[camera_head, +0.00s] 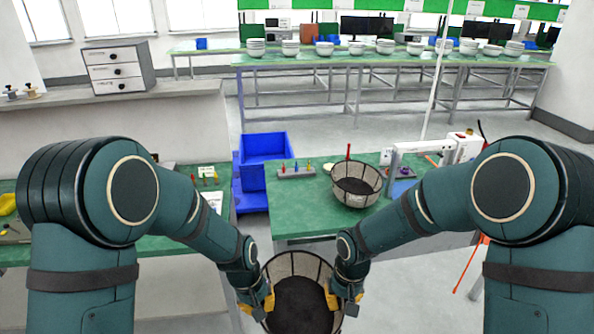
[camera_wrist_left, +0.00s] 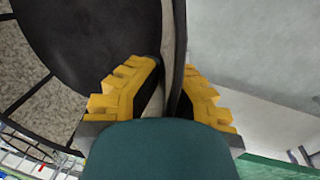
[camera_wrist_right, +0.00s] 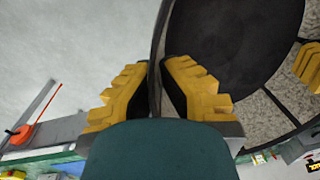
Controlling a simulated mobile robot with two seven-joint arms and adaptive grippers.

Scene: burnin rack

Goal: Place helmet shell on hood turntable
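A round basket (camera_head: 302,303) with a dark rim, dark ribs, pale mesh wall and black floor hangs low in front of me, before the benches. My left gripper (camera_head: 257,300) is shut on its left rim; the left wrist view shows the wall (camera_wrist_left: 173,50) between the yellow fingers. My right gripper (camera_head: 341,298) is shut on the right rim, also seen in the right wrist view (camera_wrist_right: 157,75). The basket looks empty. A similar basket (camera_head: 356,185) stands on the right green bench. I cannot make out a helmet shell or hood turntable for certain.
The green bench (camera_head: 290,215) ahead carries a small rack (camera_head: 296,172) and a white device (camera_head: 455,148). Blue bins (camera_head: 265,147) stand between it and the left bench (camera_head: 170,243). White bowls (camera_head: 385,46) line a far table. Floor shows between the benches.

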